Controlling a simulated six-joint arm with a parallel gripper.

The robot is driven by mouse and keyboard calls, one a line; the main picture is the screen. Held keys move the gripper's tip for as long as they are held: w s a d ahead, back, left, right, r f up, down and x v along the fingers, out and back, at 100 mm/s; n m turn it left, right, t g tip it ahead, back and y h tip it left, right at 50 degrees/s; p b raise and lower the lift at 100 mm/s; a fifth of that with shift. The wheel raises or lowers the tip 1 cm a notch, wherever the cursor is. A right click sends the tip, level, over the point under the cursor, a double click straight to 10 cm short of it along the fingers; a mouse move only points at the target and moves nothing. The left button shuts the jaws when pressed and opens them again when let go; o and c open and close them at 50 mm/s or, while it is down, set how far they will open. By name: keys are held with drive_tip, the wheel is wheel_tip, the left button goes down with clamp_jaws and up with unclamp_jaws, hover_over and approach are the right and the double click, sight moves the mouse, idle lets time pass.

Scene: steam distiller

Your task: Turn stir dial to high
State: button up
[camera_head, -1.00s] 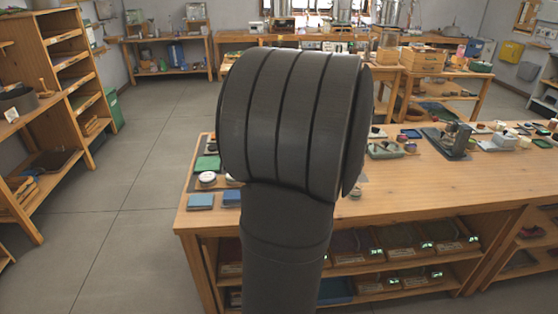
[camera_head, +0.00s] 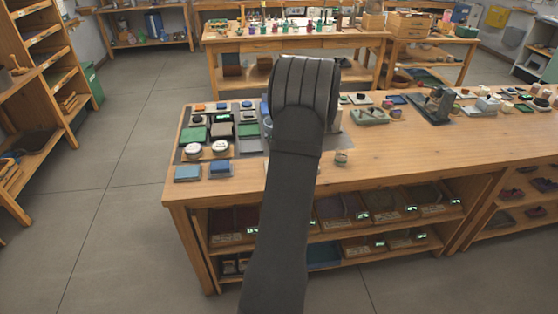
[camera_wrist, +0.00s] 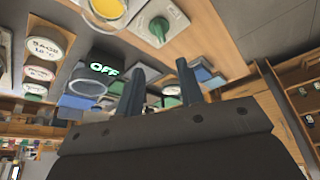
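I cannot tell for certain which control is the stir dial. In the wrist view, a green knob (camera_wrist: 159,28) stands on a pale square base beyond my fingertips. A lit sign (camera_wrist: 104,69) reading OFF is left of the fingers. My gripper (camera_wrist: 160,66) shows two dark fingers held apart, with nothing gripped between them. A yellow-topped round piece (camera_wrist: 108,8) is at the top. In the head view, my arm hides the gripper and part of the bench (camera_head: 400,176) behind it.
Round white pieces (camera_head: 220,148), green blocks (camera_head: 193,134) and blue blocks (camera_head: 187,173) crowd the bench's left end. A small cup (camera_head: 341,157) stands right of my arm. A grey device (camera_head: 432,106) is farther right. The bench's front strip is mostly clear.

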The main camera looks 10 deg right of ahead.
drive_tip(key=x, duration=1.3)
drive_tip(key=shift+f, duration=0.35)
drive_tip(key=shift+c, duration=0.2)
clamp_jaws()
